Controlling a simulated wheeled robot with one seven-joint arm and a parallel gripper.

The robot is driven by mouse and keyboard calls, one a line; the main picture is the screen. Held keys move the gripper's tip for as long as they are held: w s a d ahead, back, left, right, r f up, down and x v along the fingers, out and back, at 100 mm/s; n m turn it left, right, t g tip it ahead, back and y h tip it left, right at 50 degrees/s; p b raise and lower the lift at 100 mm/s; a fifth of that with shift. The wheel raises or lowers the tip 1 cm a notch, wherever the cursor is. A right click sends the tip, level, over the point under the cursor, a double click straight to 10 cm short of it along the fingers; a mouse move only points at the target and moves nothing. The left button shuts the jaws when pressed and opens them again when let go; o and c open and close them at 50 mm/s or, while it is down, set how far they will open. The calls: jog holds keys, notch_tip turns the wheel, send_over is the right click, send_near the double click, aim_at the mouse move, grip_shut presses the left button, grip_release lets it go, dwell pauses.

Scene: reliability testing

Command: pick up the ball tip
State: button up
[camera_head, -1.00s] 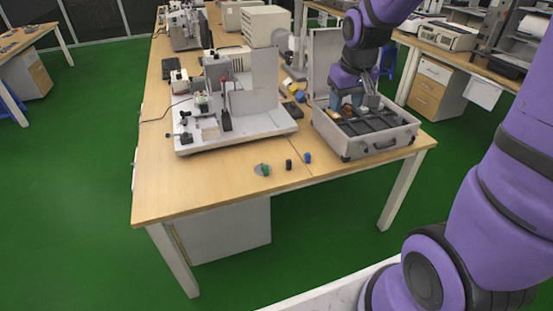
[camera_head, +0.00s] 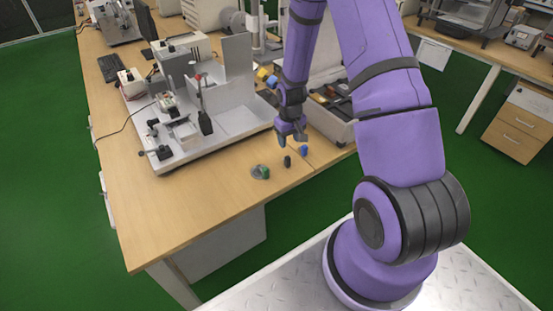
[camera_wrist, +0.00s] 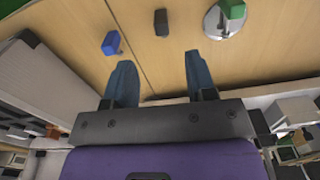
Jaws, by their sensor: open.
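Three small pieces stand in a row near the table's front edge: a green one (camera_head: 264,172) on a round metal disc, a black one (camera_head: 287,161) and a blue one (camera_head: 303,150). I cannot tell which is the ball tip. My gripper (camera_head: 291,137) is open and empty, just behind the row. In the wrist view, its fingers (camera_wrist: 159,62) point toward the black piece (camera_wrist: 161,22), with the blue piece (camera_wrist: 111,43) to the left and the green piece (camera_wrist: 235,9) on its metal disc (camera_wrist: 214,25) to the right. They touch none of them.
A tester on a white base (camera_head: 235,121) stands left of my gripper. An open grey case (camera_head: 331,126) is on the right, partly hidden by my arm. Yellow and blue blocks lie behind. The table (camera_head: 190,205) is bare at the front left.

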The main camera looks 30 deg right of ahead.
aim_at(288, 157)
jog(key=shift+a+f, duration=0.1)
jog(key=shift+f, duration=0.7)
jog(key=shift+w+f, duration=0.15)
jog(key=shift+f, duration=2.35)
jog(key=shift+w+f, duration=0.1)
jog(key=shift+f, duration=2.35)
jog(key=shift+c, duration=0.2)
grip_shut()
